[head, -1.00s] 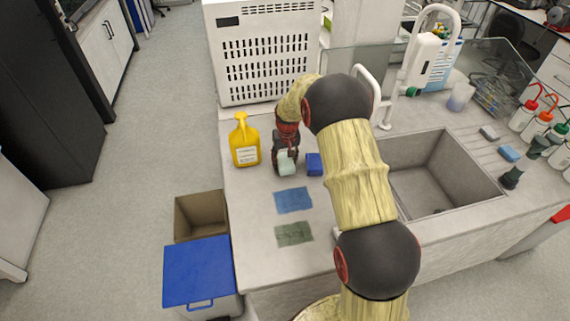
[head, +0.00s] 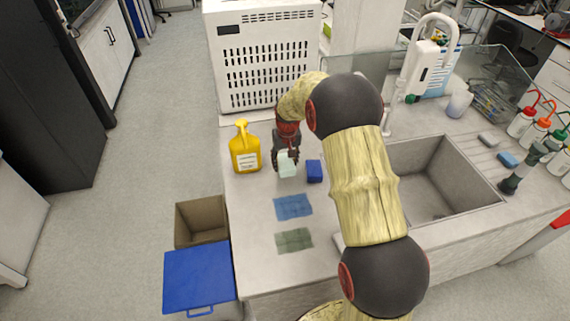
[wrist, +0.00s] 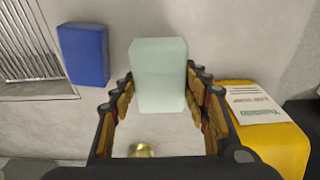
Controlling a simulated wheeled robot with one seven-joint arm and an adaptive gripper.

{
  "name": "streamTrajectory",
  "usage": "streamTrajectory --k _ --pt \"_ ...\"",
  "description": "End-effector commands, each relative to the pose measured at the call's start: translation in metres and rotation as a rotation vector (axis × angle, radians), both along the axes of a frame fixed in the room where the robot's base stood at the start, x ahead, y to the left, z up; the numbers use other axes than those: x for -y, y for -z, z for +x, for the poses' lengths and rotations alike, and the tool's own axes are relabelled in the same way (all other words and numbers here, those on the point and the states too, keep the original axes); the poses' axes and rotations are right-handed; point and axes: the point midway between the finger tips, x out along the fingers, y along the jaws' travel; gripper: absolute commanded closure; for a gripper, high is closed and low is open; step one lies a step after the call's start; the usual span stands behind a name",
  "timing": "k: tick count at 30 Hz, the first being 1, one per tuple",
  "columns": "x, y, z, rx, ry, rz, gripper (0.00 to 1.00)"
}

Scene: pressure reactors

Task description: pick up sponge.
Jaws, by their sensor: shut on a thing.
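A pale green-white sponge (head: 288,165) is at my gripper on the counter's left part, and in the wrist view the sponge (wrist: 158,76) stands between the two fingers. My gripper (head: 287,157) is shut on it, with a finger at each side in the wrist view (wrist: 159,100). A dark blue sponge-like block (head: 314,171) lies just right of it, apart from the gripper; the block also shows in the wrist view (wrist: 83,54). Whether the held sponge touches the counter I cannot tell.
A yellow bottle (head: 245,148) stands close left of my gripper. A blue cloth (head: 293,207) and a green cloth (head: 294,240) lie nearer on the counter. The sink (head: 425,180) is to the right; a white vented cabinet (head: 265,60) is behind.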

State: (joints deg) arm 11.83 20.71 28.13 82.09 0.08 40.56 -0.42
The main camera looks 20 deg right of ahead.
Motion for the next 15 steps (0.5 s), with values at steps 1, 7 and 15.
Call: streamTrajectory --k 1,7,15 --pt "-0.003 -0.014 -0.007 0.004 -0.001 -0.001 0.74" --pt "-0.016 -0.048 -0.037 0.002 0.0 0.0 0.74" --pt "-0.034 -0.067 -0.081 0.002 -0.001 -0.001 0.74"
